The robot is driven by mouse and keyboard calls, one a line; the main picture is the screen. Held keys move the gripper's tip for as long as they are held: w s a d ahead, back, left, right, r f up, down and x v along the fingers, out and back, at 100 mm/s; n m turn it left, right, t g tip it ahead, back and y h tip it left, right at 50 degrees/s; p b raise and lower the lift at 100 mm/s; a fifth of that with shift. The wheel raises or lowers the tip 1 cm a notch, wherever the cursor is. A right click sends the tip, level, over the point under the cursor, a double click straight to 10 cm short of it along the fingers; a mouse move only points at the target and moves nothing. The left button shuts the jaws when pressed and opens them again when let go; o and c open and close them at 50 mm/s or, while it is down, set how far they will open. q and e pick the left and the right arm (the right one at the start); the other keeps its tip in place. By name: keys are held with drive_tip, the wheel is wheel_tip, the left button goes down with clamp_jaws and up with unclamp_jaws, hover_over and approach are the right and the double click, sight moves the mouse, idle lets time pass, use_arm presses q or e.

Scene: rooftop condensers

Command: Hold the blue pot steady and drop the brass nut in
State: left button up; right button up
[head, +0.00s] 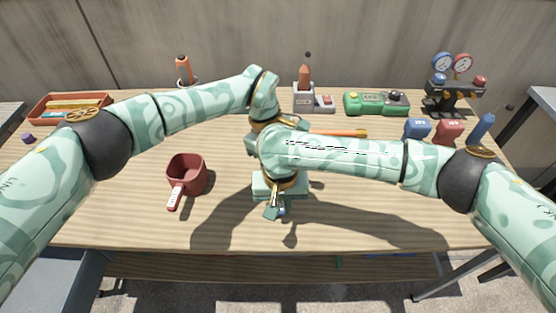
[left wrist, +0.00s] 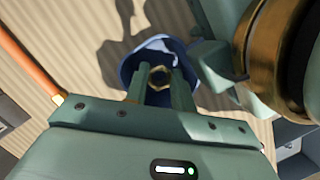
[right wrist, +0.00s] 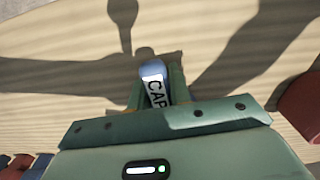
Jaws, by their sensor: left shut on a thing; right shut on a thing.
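The blue pot (left wrist: 128,68) shows from above in the left wrist view; in the head view my arms hide nearly all of it. My right gripper (right wrist: 153,88) is shut on the pot's handle (right wrist: 152,72), which bears a white label with dark letters. In the head view this gripper (head: 275,209) points down near the table's front middle. My left gripper (left wrist: 160,80) is shut on the brass nut (left wrist: 159,74), which appears within the outline of the pot's mouth. The height of the nut over the pot is hard to tell. The left fingers are hidden in the head view.
A red pot (head: 187,174) with a labelled handle stands left of my right gripper. The front right tabletop is clear.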

use_arm(q)
drive_tip(key=shift+f, duration=0.15)
idle(0.3)
drive_tip(key=o, duration=1.1)
drive_tip(key=shift+c, duration=0.2)
drive_tip(key=v, duration=1.2)
use_arm(e)
drive_tip(key=o, duration=1.3)
wheel_tip(320, 180, up, 9)
drive_tip(key=p, duration=1)
drive_tip(key=shift+r, duration=0.15)
use_arm(q)
wheel_tip(320, 180, up, 14)
drive_tip(key=s+t, duration=0.1)
drive_tip(key=shift+r, duration=0.25)
